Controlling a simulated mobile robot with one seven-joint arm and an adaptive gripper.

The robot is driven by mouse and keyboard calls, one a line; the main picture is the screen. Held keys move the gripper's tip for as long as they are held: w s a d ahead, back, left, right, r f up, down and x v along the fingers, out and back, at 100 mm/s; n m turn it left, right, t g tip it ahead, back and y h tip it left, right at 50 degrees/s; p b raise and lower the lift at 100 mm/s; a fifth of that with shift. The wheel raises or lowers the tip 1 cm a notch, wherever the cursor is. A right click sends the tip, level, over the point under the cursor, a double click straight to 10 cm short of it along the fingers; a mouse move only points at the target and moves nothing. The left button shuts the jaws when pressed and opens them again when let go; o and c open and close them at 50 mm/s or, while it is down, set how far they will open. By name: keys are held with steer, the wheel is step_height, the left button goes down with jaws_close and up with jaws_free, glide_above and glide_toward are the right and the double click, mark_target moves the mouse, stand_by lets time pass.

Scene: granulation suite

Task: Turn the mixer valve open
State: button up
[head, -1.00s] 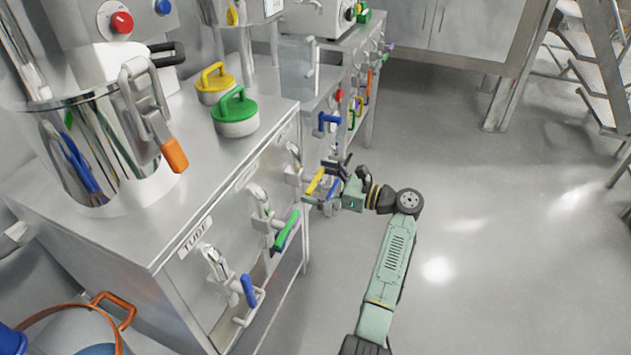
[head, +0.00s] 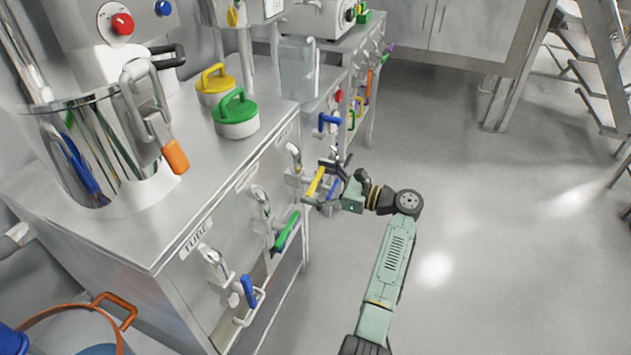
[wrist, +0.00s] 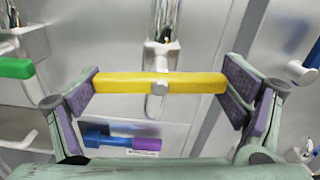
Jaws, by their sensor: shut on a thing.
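A valve with a yellow bar handle (head: 316,184) sits on the front of the steel cabinet, at its far end. My gripper (head: 322,182) is shut on this handle. In the wrist view the purple pads of my gripper (wrist: 160,90) press on the handle's two ends. A metal fitting (wrist: 162,50) stands behind the handle. I cannot read a label that names this valve.
Valves with a green handle (head: 286,232) and a blue handle (head: 248,291) are nearer on the same front, the blue one below a "TUBE" label (head: 197,235). Another blue handle (head: 328,122) is beyond. A blue and purple piece (wrist: 122,139) is below the yellow handle. Open floor (head: 480,240) lies right.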

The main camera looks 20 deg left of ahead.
steer(key=n, duration=0.8)
steer(key=shift+f+b, duration=0.1)
steer(key=shift+b, duration=0.25)
steer(key=n+b, duration=0.2)
steer(key=n, duration=0.2)
steer(key=shift+f, duration=0.1)
steer(key=shift+n+b, duration=1.45)
steer(key=shift+n, duration=0.75)
steer(key=o, duration=0.9)
steer(key=shift+r, duration=0.2)
